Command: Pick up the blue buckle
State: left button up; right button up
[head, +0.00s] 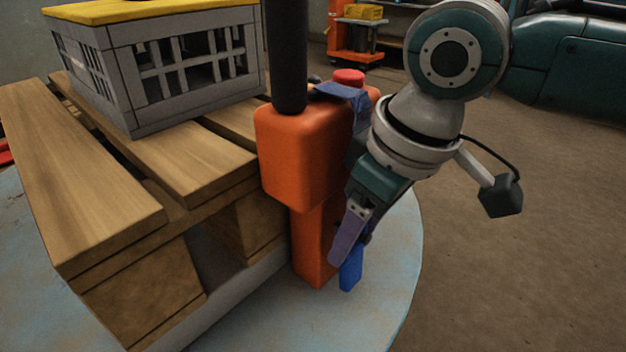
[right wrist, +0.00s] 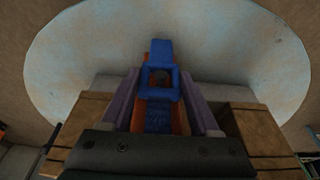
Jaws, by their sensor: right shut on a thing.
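The blue buckle (head: 350,272) hangs at the lower right of the orange post in the head view, partly hidden behind my gripper. In the right wrist view the blue buckle (right wrist: 160,82) shows between the two purple-grey fingers, with a blue strap below it. My right gripper (head: 345,256) points down beside the orange post and is shut on the buckle. It also shows in the right wrist view (right wrist: 160,100), one finger on each side of the buckle. My left gripper is not in view.
An orange post (head: 298,155) with a dark column stands against a wooden pallet (head: 95,185). A grey crate (head: 120,85) with a yellow top sits on the pallet. A round pale blue platform (head: 385,290) lies below. Open brown floor (head: 520,240) is at the right.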

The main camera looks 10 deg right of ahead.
jog(key=shift+c, duration=0.6)
jog(key=shift+r, duration=0.1)
jog(key=shift+r+p, duration=0.25)
jog(key=shift+p, duration=0.05)
jog(key=shift+s+d+r+p, duration=0.6)
jog(key=shift+s+d+p, duration=0.2)
jog(key=shift+p, duration=0.25)
jog(key=s+d+p, duration=0.4)
jog(key=s+d, duration=0.5)
jog(key=s, duration=0.3)
jog(key=shift+s+d+f+p, duration=0.2)
jog(key=shift+s+d+p, duration=0.1)
jog(key=shift+p, duration=0.1)
